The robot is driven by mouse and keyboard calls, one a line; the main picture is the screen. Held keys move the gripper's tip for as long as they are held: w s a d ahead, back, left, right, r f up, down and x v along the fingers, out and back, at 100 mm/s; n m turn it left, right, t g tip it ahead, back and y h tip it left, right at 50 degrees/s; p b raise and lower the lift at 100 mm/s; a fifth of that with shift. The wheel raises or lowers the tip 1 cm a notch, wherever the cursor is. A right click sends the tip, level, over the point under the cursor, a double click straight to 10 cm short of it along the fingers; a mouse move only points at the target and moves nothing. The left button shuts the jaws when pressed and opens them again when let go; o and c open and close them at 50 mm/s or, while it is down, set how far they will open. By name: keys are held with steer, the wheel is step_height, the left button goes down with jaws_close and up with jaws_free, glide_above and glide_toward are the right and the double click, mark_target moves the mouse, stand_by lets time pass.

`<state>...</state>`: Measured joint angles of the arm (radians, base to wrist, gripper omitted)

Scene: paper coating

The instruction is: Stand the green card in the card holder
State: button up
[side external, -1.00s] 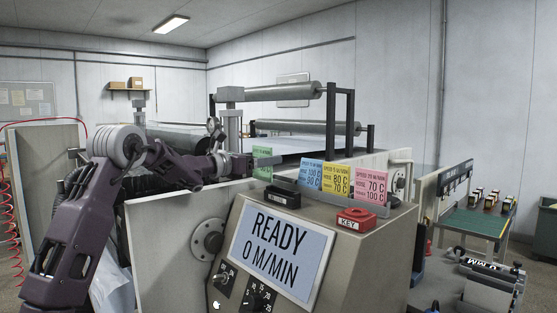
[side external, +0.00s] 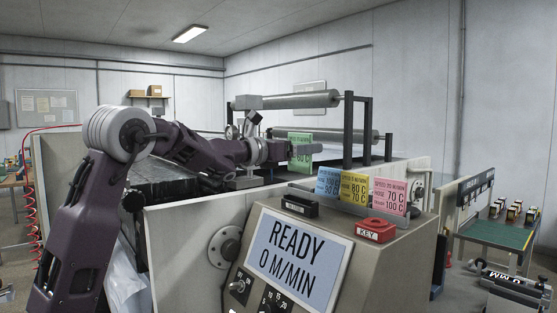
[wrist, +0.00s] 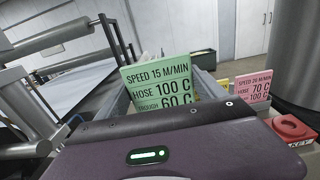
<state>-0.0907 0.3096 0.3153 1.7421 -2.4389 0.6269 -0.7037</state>
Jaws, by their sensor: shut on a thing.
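The green card (side external: 300,138) is upright and held in the air, behind and above the row of standing cards.
Blue (side external: 327,184), yellow (side external: 353,187) and pink (side external: 391,197) cards stand in a row on the console (side external: 330,240). A red key block (side external: 377,229) sits in front of them. Metal rollers (side external: 290,100) on dark posts stand behind the card.

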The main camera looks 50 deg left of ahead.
mark_target(298, 169)
steer(key=shift+d, duration=0.1)
steer(key=shift+f, duration=2.85)
steer(key=shift+f, duration=2.3)
steer(key=o, duration=1.3)
steer(key=s, duration=0.7)
